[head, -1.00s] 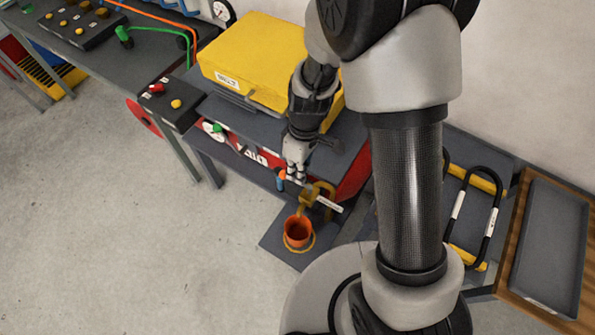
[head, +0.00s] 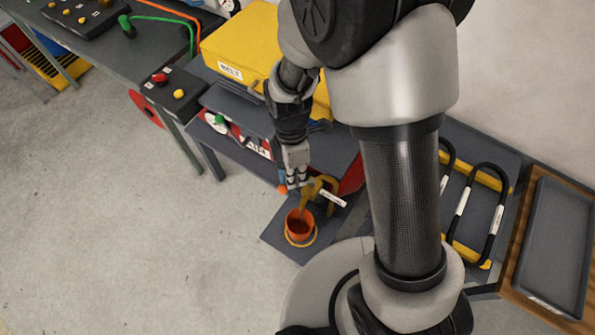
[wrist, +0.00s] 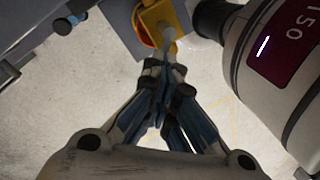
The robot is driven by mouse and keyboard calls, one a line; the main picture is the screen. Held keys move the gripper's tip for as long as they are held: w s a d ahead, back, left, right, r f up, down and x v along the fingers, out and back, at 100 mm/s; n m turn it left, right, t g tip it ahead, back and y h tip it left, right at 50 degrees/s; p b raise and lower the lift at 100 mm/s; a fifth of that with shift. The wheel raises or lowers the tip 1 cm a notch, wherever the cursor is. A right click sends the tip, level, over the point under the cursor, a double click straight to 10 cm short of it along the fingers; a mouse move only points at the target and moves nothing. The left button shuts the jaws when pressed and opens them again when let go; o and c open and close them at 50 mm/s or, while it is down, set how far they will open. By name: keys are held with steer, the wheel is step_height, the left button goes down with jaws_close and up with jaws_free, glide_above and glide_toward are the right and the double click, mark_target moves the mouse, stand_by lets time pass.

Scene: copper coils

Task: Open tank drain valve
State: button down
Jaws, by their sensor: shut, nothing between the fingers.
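The drain valve (head: 322,190), a brass-yellow fitting with a white label, sticks out from the red front below the tank bench. An orange cup (head: 299,228) stands under it on a dark shelf, and the valve's spout reaches down towards the cup. My gripper (head: 292,182) is shut and empty, pointing down just left of the valve, close to a small orange-tipped part (head: 282,189). In the wrist view the shut fingertips (wrist: 165,68) are right below the yellow valve body (wrist: 160,18). I cannot tell whether they touch it. The handle's position is unclear.
A yellow case (head: 245,50) sits on the bench above. A control box (head: 172,95) with red and yellow buttons stands left of it. The floor at left is clear.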

steer(key=shift+s+d+f+n+t+h+p, duration=0.15)
steer(key=shift+s+n+p, duration=0.35)
steer(key=shift+n, duration=0.85)
steer(key=shift+s+d+n+t+h+p, duration=0.1)
steer(key=shift+s+d+n+h+p, duration=0.35)
steer(key=shift+n, duration=0.95)
steer(key=shift+s+a+f+n+t+p, duration=0.15)
steer(key=shift+s+n+p, duration=0.15)
steer(key=shift+s+n, duration=0.75)
steer(key=shift+w+d+n, duration=0.15)
steer(key=shift+w+n, duration=0.15)
steer(key=shift+n, duration=0.1)
steer(key=c, duration=1.7)
jaws_free()
steer(key=shift+w+r, duration=0.1)
steer(key=shift+r, duration=0.05)
steer(key=r, duration=0.4)
steer(key=w+a+r, duration=0.1)
steer(key=r, duration=0.2)
steer(key=w+a+r, duration=0.1)
steer(key=r, duration=0.3)
steer(key=shift+r, duration=0.35)
steer(key=shift+d, duration=0.1)
